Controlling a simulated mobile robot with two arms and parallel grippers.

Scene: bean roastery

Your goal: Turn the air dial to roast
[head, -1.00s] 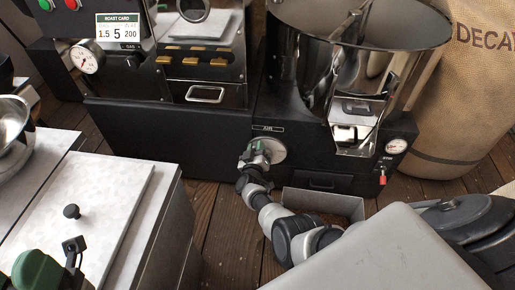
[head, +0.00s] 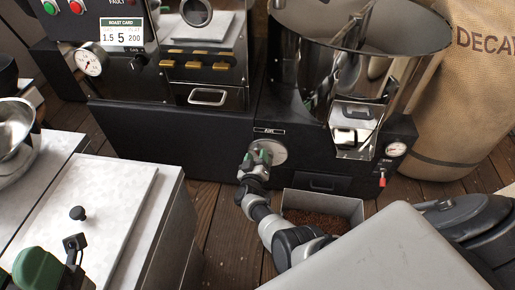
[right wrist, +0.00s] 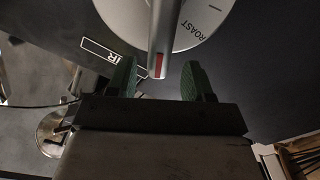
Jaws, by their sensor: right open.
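The air dial is a round silver plate (head: 279,151) on the black machine front, under a small AIR label (head: 270,130). In the right wrist view the plate (right wrist: 215,22) carries the word ROAST to the right of its lever (right wrist: 158,35), a grey bar with a red mark near its end. My right gripper (head: 258,158) is at the dial and partly hides it. In the right wrist view its green fingers (right wrist: 157,76) are open, one on each side of the lever's end, with visible gaps.
An open tray of brown beans (head: 322,217) stands on the floor right of my right forearm. A red-handled lever (head: 381,182) and gauge (head: 396,149) are on the machine's right. A pale lidded counter (head: 95,200) fills the left. The roast card (head: 122,33) is above.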

